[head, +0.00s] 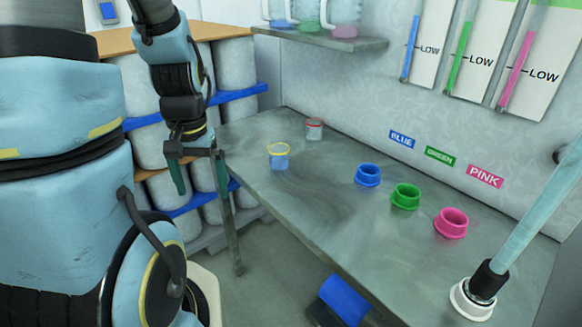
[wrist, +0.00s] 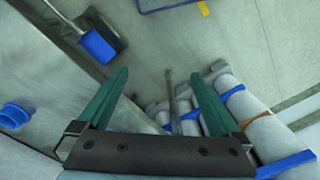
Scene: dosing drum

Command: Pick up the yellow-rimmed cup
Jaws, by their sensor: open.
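The yellow-rimmed cup (head: 279,160) stands upright near the left edge of the grey metal table (head: 320,205) in the head view. It is clear, and its lower part looks blue. My gripper (head: 202,188) hangs to the left of the cup, off the table's edge, pointing down. It is apart from the cup. In the wrist view my gripper (wrist: 160,75) shows two green fingers spread wide with nothing between them. The cup does not show in the wrist view.
A red-rimmed cup (head: 314,129) stands behind the yellow-rimmed one. Blue (head: 367,175), green (head: 405,196) and pink (head: 451,223) rings sit along the table. Shelves of white drums (head: 235,64) stand at the left. A blue dustpan-like object (wrist: 97,46) lies below the table.

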